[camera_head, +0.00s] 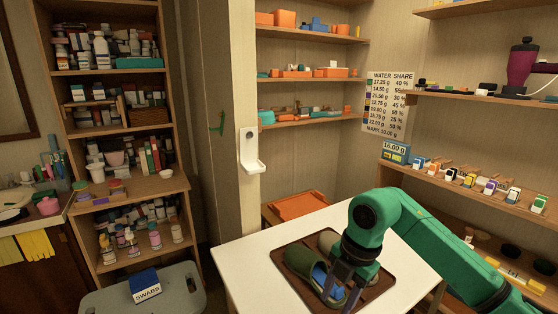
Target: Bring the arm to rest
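My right arm comes in from the right, and its green wrist bends down over the brown tray (281,246) on the white table. My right gripper (341,294) points down over the tray, its two dark fingers apart with a gap between them. A dark green clog-like shoe (300,262) with blue inside lies on the tray, just left of and partly behind the fingers. I cannot tell whether the fingers touch the near shoe. My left gripper is out of view.
The white table top (245,255) is clear around the tray. A shelf (480,193) with several small bottles and a display reading 16.00 g (396,152) stands at right. A blue SWABS box (145,285) sits on a grey stool at lower left. An orange tray (300,205) lies behind the table.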

